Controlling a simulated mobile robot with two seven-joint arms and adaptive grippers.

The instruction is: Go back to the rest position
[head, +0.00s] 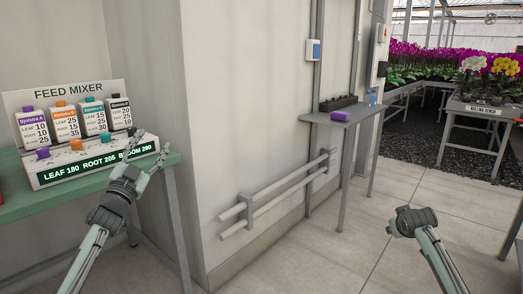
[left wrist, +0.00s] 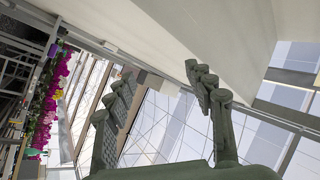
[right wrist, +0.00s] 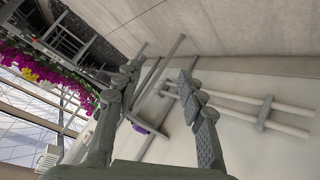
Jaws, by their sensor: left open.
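My left gripper (head: 151,148) is raised in front of the right end of the feed mixer in the head view, its fingers spread and nothing between them.
The feed mixer (head: 95,165) with several bottles stands on a green table (head: 30,205) at the left. White pipes (head: 275,195) run along the wall. A grey shelf (head: 355,113) holds a purple object (head: 344,116). A flower bench (head: 483,108) stands far right. The middle floor is clear.

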